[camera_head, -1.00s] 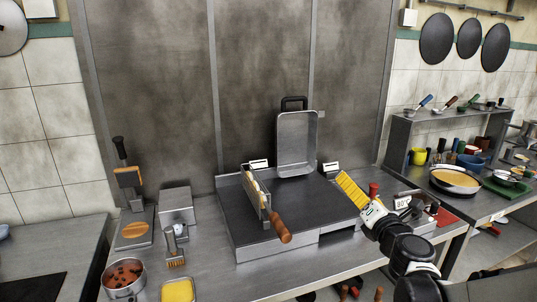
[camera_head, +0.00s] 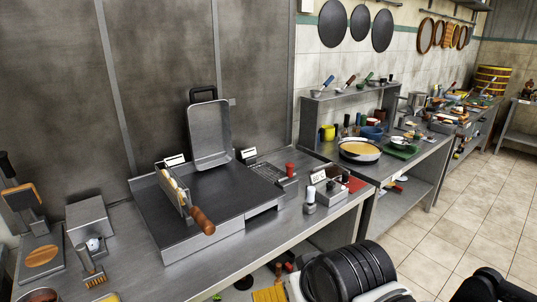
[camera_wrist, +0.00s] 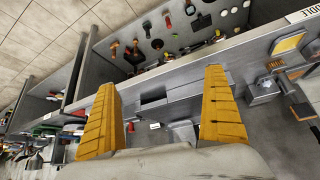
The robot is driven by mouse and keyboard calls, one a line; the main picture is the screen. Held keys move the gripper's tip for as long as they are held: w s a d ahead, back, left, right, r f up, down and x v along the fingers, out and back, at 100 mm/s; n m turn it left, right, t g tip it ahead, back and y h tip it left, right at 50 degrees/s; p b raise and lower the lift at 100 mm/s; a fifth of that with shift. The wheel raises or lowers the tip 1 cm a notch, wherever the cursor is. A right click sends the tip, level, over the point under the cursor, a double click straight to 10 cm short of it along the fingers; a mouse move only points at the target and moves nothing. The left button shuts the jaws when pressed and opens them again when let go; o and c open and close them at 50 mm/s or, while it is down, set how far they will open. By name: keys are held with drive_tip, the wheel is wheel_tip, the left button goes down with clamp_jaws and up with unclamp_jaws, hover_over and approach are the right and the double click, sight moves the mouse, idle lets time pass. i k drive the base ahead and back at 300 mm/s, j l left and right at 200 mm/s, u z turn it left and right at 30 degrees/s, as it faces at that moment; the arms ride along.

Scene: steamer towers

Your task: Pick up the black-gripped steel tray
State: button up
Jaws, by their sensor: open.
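The steel tray with a black grip (camera_head: 209,135) stands upright at the back of the dark flat griddle (camera_head: 240,192), its black handle on top, close to the metal wall. My gripper shows in the wrist view (camera_wrist: 160,82) with its two yellow fingers wide apart and nothing between them. I cannot make out the tray in the wrist view.
A wooden-handled rack (camera_head: 187,200) stands on the griddle in front of the tray. A red-capped bottle (camera_head: 290,172) and a steel shaker (camera_head: 310,200) stand to the right. A pan (camera_head: 360,150) is on the right-hand counter. Open floor (camera_head: 480,205) lies at the right.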

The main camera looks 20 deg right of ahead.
sight(334, 171)
drive_tip(key=i+l+z, duration=0.2)
drive_tip(key=i+l, duration=0.35)
drive_tip(key=i+l+z, duration=0.2)
drive_tip(key=i+l, duration=0.3)
drive_tip(key=i+l+z, duration=0.2)
drive_tip(key=i+l, duration=0.2)
drive_tip(key=i, duration=0.25)
